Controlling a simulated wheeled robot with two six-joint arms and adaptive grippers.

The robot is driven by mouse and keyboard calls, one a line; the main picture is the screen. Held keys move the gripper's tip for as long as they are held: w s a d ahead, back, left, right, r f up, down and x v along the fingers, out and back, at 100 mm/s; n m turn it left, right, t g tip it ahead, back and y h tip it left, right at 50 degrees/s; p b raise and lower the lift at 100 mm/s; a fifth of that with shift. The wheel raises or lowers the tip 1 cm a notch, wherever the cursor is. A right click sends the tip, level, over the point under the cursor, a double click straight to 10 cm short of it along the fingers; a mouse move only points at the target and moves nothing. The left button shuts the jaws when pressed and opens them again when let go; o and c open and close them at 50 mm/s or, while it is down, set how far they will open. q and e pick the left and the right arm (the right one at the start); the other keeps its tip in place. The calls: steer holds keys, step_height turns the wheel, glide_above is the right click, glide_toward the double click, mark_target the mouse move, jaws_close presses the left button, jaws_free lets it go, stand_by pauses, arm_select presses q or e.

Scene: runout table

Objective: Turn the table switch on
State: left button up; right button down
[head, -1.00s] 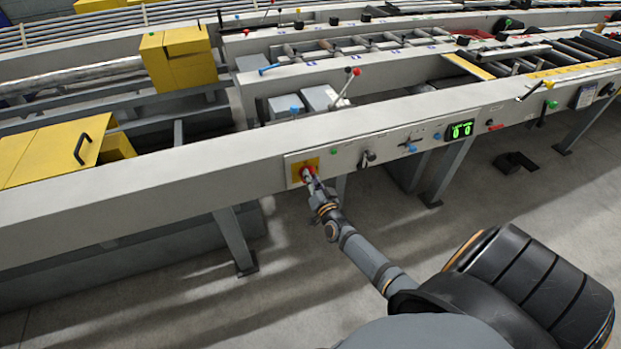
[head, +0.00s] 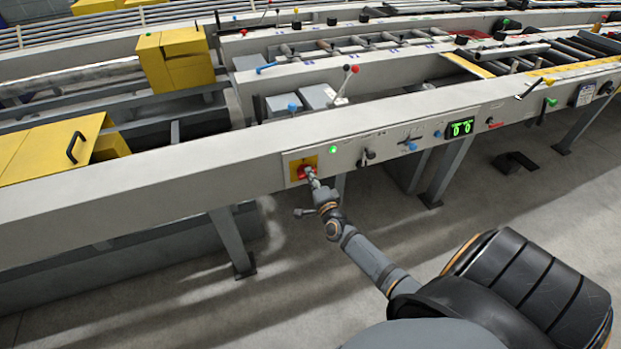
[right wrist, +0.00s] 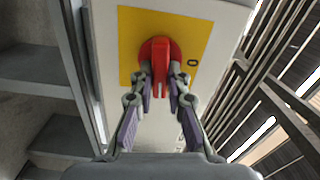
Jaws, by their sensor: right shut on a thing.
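The table switch (head: 303,170) is a red rotary knob on a yellow plate, set in the front panel of the long grey runout table. In the right wrist view the red switch (right wrist: 160,62) shows its raised handle between my fingers, with the yellow plate (right wrist: 200,35) behind it. My right gripper (right wrist: 160,82) is shut on the red handle, one finger on each side. In the head view my right gripper (head: 312,177) reaches the switch from below right and hides part of it. A green lamp (head: 333,150) beside the plate is lit brightly. My left gripper is not in view.
Yellow boxes (head: 50,150) stand behind the beam at left. Table legs (head: 232,243) stand on open concrete floor.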

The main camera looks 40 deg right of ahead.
steer(key=shift+f+m, duration=0.1)
steer(key=shift+m, duration=0.8)
steer(key=c, duration=1.3)
jaws_free()
steer(key=v, duration=1.2)
steer(key=shift+s, duration=0.1)
